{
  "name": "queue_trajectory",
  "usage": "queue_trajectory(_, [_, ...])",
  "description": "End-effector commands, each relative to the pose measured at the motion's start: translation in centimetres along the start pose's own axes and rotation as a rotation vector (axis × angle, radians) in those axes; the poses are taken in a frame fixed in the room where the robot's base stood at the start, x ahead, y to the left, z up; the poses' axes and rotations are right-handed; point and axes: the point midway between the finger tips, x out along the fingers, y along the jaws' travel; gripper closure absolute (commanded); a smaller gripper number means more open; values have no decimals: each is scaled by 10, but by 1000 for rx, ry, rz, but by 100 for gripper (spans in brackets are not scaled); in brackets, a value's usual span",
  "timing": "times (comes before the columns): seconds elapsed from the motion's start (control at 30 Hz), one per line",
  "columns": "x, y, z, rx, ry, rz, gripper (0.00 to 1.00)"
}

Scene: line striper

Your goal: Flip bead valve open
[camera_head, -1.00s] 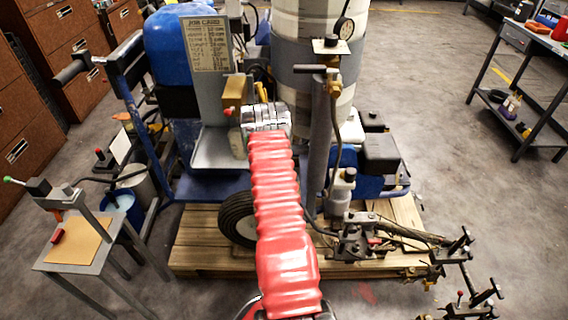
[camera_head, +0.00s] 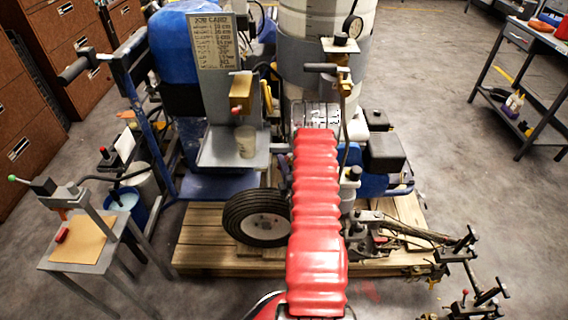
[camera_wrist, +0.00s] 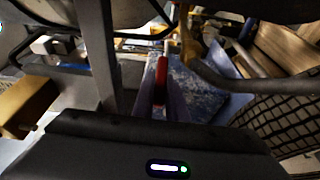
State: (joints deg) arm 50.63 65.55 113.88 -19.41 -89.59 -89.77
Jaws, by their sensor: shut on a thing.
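In the wrist view, a narrow red handle (camera_wrist: 161,72) stands between the fingers of my gripper (camera_wrist: 161,90), which is shut on it. I take it to be the bead valve's lever; the valve body cannot be made out. In the head view, my red-sleeved arm reaches to the striper machine beside the large pale tank (camera_head: 300,65). The wrist is right of the cup shelf, and the fingers and red handle are hidden there behind my arm.
A brass block with a red knob (camera_head: 240,92) and a paper cup (camera_head: 246,142) are left of my wrist. A vertical post with a gauge (camera_head: 352,27) stands close on the right. A black tyre (camera_head: 257,217) is below. Open floor lies to the right.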

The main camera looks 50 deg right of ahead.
Motion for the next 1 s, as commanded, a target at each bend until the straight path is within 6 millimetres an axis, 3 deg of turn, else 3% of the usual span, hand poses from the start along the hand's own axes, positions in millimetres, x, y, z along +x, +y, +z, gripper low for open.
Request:
queue_trajectory(0.33, [0, -4, 3, 0, -9, -12, 100])
queue_trajectory(0.37, [0, -4, 3, 0, -9, -12, 86])
queue_trajectory(0.6, [1, -2, 0, 0, -2, -7, 69])
queue_trajectory(1.0, [-5, -1, -2, 0, 2, -5, 69])
